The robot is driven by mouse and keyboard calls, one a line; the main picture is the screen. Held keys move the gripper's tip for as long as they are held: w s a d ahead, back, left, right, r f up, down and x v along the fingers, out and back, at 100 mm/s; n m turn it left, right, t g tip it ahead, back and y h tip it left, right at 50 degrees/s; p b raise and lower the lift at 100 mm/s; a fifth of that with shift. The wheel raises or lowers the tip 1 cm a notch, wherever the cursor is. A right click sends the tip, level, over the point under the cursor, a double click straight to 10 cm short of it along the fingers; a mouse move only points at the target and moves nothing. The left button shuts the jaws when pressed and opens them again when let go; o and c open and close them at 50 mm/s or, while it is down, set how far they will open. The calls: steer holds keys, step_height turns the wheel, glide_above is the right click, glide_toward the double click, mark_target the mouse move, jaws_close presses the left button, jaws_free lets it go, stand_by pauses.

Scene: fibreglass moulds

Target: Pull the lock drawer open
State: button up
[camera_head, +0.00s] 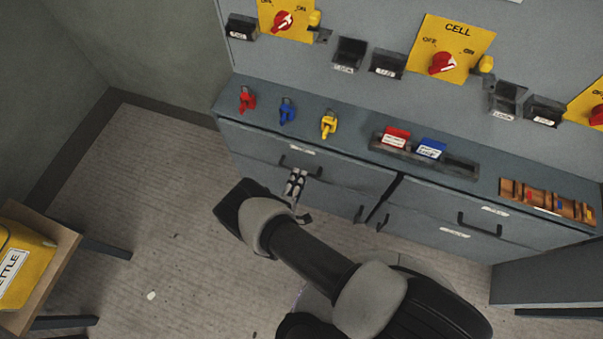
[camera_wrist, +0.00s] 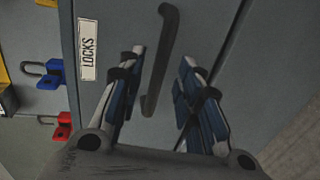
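The lock drawer (camera_head: 258,146) is the upper left drawer of the grey cabinet, and its front looks flush. My gripper (camera_head: 297,179) is just in front of the drawer, by the handle. In the wrist view my gripper (camera_wrist: 163,58) is open, with a gap on each side of the handle. I cannot tell how far the fingertips reach past the bar.
Red (camera_head: 247,98), blue (camera_head: 287,110) and yellow (camera_head: 329,124) padlocks stand on the cabinet top above the drawer. A tray (camera_head: 468,167) holds red and blue tagged items. Another drawer (camera_head: 430,222) is at right.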

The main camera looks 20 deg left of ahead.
steer(key=shift+b+x, duration=0.4)
steer(key=shift+x, duration=1.6)
steer(key=shift+c, duration=0.2)
jaws_close()
